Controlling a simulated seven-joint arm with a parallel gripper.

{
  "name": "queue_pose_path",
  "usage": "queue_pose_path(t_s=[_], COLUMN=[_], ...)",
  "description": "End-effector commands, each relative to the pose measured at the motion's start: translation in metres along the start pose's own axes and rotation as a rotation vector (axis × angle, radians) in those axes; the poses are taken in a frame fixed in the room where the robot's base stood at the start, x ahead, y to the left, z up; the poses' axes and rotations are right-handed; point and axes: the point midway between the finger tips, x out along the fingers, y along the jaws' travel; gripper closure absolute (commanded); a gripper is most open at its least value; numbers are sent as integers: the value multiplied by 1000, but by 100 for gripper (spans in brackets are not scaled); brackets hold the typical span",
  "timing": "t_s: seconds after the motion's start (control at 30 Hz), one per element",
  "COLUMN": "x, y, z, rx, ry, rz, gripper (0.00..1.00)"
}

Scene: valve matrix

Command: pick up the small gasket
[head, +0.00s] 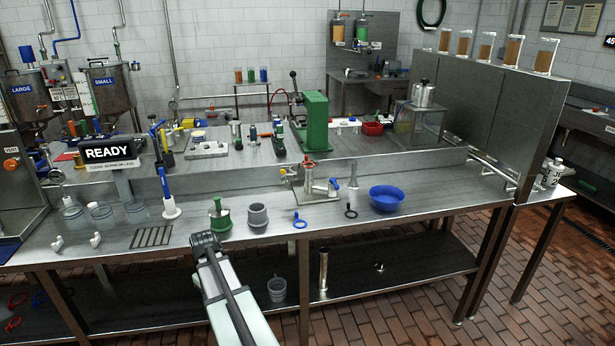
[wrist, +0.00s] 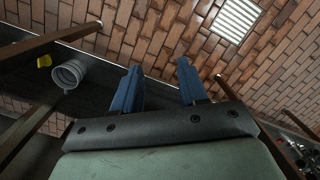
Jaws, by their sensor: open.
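Two small ring-shaped pieces with tabs lie flat on the front steel bench in the head view: a blue ring (head: 300,224) and a black ring (head: 351,213) to its right. I cannot tell which one is the small gasket. My gripper (wrist: 158,75) is open and empty in the wrist view, its two blue fingers apart over the lower shelf and brick floor. In the head view the end of my arm is at the bench's front edge, left of both rings and apart from them; the fingers are not clear there. Neither ring shows in the wrist view.
A green-and-dark part (head: 220,216), a grey cup (head: 258,215) and a blue bowl (head: 387,198) stand on the front bench (head: 420,217). A metal valve fixture (head: 310,183) stands behind the rings. A grey pot (wrist: 68,74) is on the lower shelf.

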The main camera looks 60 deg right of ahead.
Motion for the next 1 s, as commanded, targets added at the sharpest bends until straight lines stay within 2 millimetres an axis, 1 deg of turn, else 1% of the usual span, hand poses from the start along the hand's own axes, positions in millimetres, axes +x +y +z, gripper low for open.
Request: queue_pose_path(t_s=[0.03, 0.1, 0.27, 0.3, 0.37, 0.47, 0.5, 0.57, 0.6, 0.67, 0.7, 0.77, 0.8, 0.87, 0.9, 0.97, 1.0], x=[-19, -42, -93, -106, -124, -157, -171, -192, -204, -222, -234, -252, -264, -285, -298, -320, -334], y=[13, 28, 60, 69, 83, 115, 131, 158, 174, 200, 217, 245, 264, 295, 317, 349, 370], z=[-5, -8, -10, -11, -13, -22, -27, -36, -40, -47, -51, -56, -59, -63, -64, -64, -63], rx=[9, 15, 32, 37, 49, 83, 102, 136, 160, 196, 219, 258, 286, 327, 357, 401, 430], ry=[19, 40, 83, 94, 111, 147, 164, 190, 207, 232, 249, 274, 291, 319, 337, 364, 382], rz=[4, 9, 22, 25, 30, 40, 44, 51, 55, 60, 64, 69, 73, 80, 85, 93, 98], gripper=[57, 57, 57, 57, 57, 57, 57, 57, 57, 57, 57, 57, 57, 57, 57, 57, 57])
